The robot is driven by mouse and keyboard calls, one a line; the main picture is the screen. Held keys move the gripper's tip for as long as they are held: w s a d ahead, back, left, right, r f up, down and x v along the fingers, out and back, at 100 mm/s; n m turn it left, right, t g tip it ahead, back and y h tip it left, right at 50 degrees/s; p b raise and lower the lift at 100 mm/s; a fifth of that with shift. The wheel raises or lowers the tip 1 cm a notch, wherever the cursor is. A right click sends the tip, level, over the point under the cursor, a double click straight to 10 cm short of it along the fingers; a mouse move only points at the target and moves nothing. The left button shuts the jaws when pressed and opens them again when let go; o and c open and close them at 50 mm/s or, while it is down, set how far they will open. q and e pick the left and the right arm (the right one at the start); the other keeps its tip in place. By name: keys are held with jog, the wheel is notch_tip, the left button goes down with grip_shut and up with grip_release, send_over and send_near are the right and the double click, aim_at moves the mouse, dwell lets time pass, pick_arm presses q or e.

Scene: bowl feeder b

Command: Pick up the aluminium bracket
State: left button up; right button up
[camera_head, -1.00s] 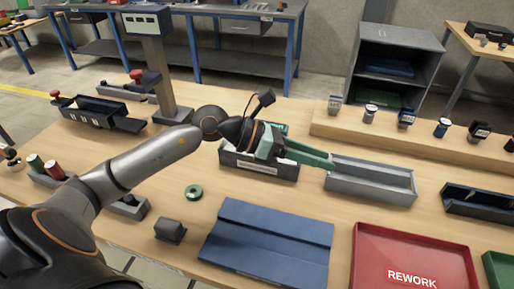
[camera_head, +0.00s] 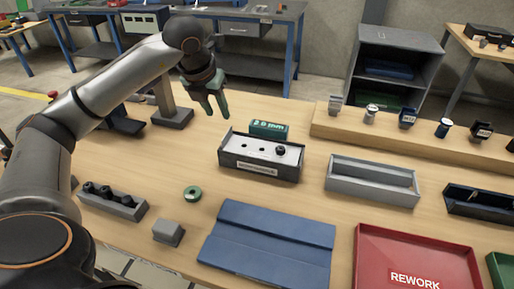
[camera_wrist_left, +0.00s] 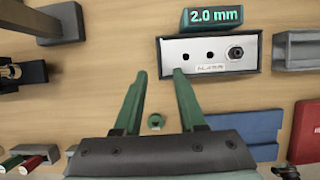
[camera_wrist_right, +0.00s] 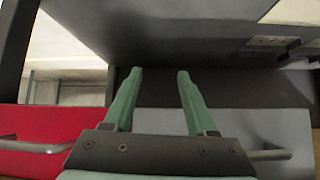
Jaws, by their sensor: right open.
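A pale metal plate with dark holes (camera_head: 262,147), which looks like the aluminium bracket, lies in a dark box (camera_head: 256,168) near the table's middle. In the left wrist view, the plate (camera_wrist_left: 222,48) lies ahead and to the right of the fingers. A dark round piece (camera_wrist_left: 235,52) sits at its right end. My left gripper (camera_head: 217,116) is open and empty, above the table to the left of the box. Its two green fingers are spread in the left wrist view (camera_wrist_left: 159,72). My right gripper (camera_wrist_right: 160,72) is open and empty, with grey and red surfaces around it.
A green "2.0 mm" display (camera_head: 268,129) stands behind the box, and an empty grey tray (camera_head: 372,187) stands to its right. A green ring (camera_head: 193,194), a blue tray (camera_head: 268,240) and a red REWORK tray (camera_head: 415,250) are nearer. A raised shelf (camera_head: 400,135) holds several small parts.

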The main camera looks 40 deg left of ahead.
aim_at(226, 135)
pick_arm(q)
jog(key=x, duration=0.3)
jog(key=shift+w+f, duration=0.15)
jog(key=shift+f, duration=0.2)
jog(key=shift+d+p+x, duration=0.2)
jog(key=shift+p+x, duration=0.15)
jog(key=shift+x, duration=2.45)
jog(key=shift+c, duration=0.2)
grip_shut()
